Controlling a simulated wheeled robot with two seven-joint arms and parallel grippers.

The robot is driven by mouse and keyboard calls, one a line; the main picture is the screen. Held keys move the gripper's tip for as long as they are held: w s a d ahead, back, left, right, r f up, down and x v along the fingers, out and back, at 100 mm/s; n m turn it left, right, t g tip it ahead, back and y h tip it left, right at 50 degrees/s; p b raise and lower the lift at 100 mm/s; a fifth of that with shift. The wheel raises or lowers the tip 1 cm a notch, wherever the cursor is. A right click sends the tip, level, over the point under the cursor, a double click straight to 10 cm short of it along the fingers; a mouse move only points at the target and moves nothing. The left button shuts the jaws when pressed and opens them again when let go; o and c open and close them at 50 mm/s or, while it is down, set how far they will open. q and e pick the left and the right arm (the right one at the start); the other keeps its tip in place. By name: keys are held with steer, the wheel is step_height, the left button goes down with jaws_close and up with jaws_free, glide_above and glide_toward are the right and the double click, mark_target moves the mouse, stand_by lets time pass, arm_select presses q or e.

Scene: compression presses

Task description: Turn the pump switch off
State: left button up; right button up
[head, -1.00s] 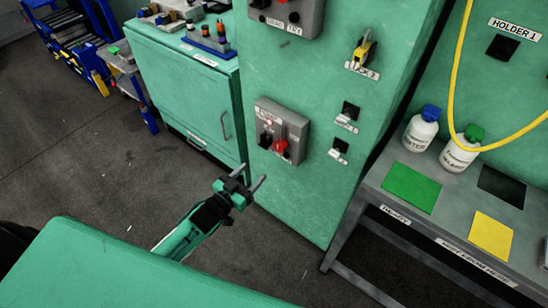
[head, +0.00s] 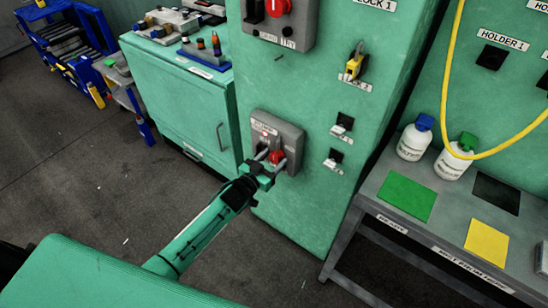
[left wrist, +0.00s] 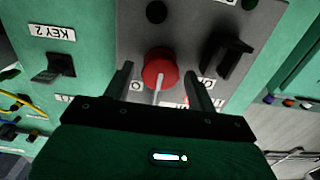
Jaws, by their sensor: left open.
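The pump switch box (head: 290,133) is a grey panel low on the green cabinet, with a red rotary knob (head: 277,156) and a black switch beside it. My left gripper (head: 271,159) is at this panel, open, its fingers pointing at the knob. In the left wrist view the red knob (left wrist: 160,69) sits between the two open fingers (left wrist: 161,84), with a visible gap on each side. A pale line marks the knob's face. The black switch (left wrist: 231,54) lies to the right of the fingers. My right gripper is not in view.
Above is another grey box with a red knob (head: 277,7). Key switches (head: 342,123) sit right of the pump box. A bench (head: 450,225) with two white bottles, green and yellow pads stands at right. A green cabinet (head: 185,105) with tools stands left.

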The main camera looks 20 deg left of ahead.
arm_select(q)
steer(key=shift+w+d, duration=0.2)
steer(key=shift+w, duration=0.3)
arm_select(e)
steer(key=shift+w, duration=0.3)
arm_select(q)
jaws_close()
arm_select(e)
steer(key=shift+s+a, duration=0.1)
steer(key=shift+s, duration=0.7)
